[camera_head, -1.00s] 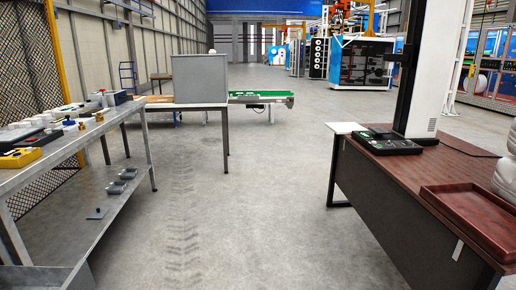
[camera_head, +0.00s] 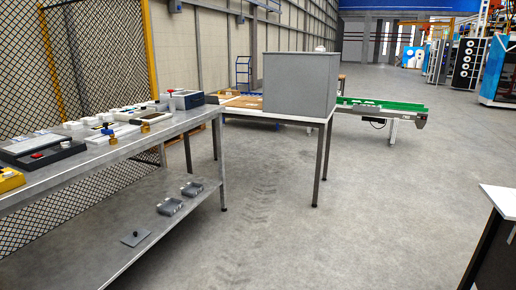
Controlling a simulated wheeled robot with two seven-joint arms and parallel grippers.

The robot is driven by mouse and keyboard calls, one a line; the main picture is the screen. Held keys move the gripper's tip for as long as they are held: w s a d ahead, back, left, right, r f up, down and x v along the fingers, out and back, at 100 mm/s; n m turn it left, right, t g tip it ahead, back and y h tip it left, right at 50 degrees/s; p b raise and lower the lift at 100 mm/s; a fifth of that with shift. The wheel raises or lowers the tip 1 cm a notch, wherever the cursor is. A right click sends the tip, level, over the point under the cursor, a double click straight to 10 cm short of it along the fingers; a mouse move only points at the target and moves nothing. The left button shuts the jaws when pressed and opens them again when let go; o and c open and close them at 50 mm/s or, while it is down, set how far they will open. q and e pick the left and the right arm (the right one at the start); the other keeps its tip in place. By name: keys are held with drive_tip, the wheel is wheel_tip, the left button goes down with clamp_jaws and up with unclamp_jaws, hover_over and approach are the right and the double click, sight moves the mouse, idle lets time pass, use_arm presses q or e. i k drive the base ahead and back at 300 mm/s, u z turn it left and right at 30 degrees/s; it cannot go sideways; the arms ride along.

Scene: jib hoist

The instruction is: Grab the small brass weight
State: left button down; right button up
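A metal workbench (camera_head: 112,160) runs along the left with several small items on its top. A small brass-coloured piece (camera_head: 145,127) stands near the bench's front edge. Another small yellowish piece (camera_head: 112,138) stands to its left, beside a blue-topped item (camera_head: 106,130). Both are too small to tell whether either is the brass weight. Neither of my grippers shows in the head view.
A grey box (camera_head: 298,82) stands on a table behind the workbench, with a green conveyor (camera_head: 385,107) beyond. The bench's lower shelf (camera_head: 100,240) holds a few small grey parts. A table corner (camera_head: 500,200) shows at the right. The floor (camera_head: 340,230) between is clear.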

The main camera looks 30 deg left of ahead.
sight(114, 141)
drive_tip(key=u, duration=0.55)
drive_tip(key=i, duration=2.15)
drive_tip(key=u, duration=0.95)
